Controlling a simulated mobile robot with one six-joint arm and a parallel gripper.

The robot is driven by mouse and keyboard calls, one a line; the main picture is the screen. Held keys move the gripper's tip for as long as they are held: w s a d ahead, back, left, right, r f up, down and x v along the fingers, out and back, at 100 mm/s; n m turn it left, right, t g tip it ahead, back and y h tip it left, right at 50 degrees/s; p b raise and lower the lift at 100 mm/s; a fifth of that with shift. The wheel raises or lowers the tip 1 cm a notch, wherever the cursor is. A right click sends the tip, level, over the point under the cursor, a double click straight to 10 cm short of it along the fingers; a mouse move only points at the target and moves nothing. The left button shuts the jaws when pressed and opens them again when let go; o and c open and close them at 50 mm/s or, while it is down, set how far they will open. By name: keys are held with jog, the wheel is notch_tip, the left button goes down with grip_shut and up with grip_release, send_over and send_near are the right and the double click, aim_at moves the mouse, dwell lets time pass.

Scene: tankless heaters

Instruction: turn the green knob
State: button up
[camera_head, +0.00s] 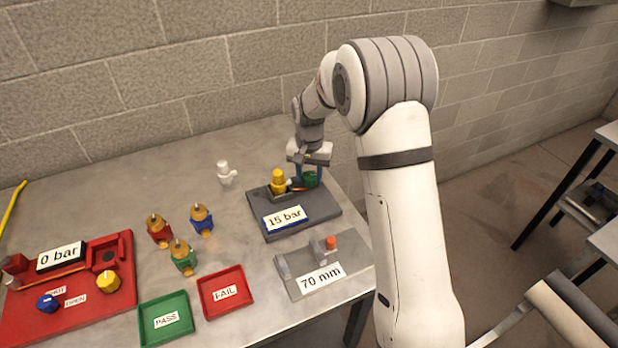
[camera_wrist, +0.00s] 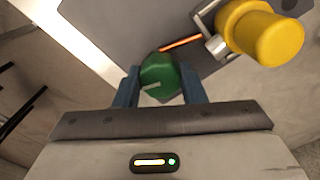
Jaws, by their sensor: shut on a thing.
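The green knob (camera_wrist: 160,76) sits between the two blue fingers of my gripper (camera_wrist: 160,88) in the wrist view. It is round with a pale line across its face. My gripper is shut on it. In the head view the green knob (camera_head: 310,179) shows at the back right of the grey station (camera_head: 325,207), with my gripper (camera_head: 309,172) over it from above. The station carries a "15 bar" sign (camera_head: 285,218). A yellow cylinder (camera_head: 278,181) stands left of the knob, and it is large in the wrist view (camera_wrist: 265,35).
A copper-coloured rod (camera_wrist: 181,42) lies between knob and cylinder. A "70 mm" fixture (camera_head: 300,285) is in front. Green (camera_head: 166,318) and red (camera_head: 225,291) trays, several coloured valves (camera_head: 184,257) and a red "0 bar" station (camera_head: 120,305) are left. A white fitting (camera_head: 226,174) stands behind.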

aim_at(309, 175)
jog(key=shift+m+b, duration=0.35)
jog(key=shift+m, duration=0.85)
jog(key=o, duration=1)
jog(key=shift+r, duration=0.1)
notch_tip(309, 175, up, 8)
jog(key=shift+f+b, duration=0.15)
jog(key=shift+b, duration=0.25)
